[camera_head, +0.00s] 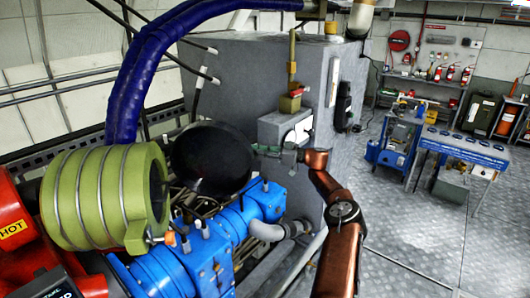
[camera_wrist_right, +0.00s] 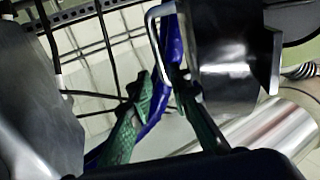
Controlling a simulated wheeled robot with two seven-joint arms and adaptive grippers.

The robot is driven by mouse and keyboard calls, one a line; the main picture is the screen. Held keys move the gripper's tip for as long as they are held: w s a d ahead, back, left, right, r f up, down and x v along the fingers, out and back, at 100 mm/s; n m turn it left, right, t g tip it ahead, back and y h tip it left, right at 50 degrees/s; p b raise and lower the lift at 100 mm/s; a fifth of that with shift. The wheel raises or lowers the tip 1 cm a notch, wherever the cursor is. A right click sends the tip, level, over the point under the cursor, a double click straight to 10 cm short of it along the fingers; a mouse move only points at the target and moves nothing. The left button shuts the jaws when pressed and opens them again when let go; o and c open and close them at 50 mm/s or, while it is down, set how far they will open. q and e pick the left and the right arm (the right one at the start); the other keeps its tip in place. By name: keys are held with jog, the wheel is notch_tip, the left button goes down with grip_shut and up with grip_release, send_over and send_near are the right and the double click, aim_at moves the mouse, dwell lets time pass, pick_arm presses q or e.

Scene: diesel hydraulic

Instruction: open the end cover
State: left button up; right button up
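A round black dished disc (camera_head: 212,158), which looks like the end cover, stands just right of a green cylinder (camera_head: 95,197) wrapped in metal coils. How the disc joins the cylinder is hidden. My right gripper (camera_head: 272,151) is at the disc's right edge. In the right wrist view, its two green fingers (camera_wrist_right: 160,88) are apart, with a thin bent metal handle (camera_wrist_right: 154,45) running between and in front of them, close to the right finger. Firm contact cannot be told. A dark metal part (camera_wrist_right: 228,55) is beside the handle. My left gripper is out of view.
A thick blue hose (camera_head: 128,75) arches over the cylinder. Blue pump bodies (camera_head: 205,250) lie below, and a red housing with a HOT label (camera_head: 14,230) is at the left. A grey cabinet (camera_head: 270,75) stands behind.

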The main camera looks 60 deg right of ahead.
jog(key=s, duration=0.4)
jog(key=shift+d, duration=0.35)
jog(key=shift+c, duration=0.7)
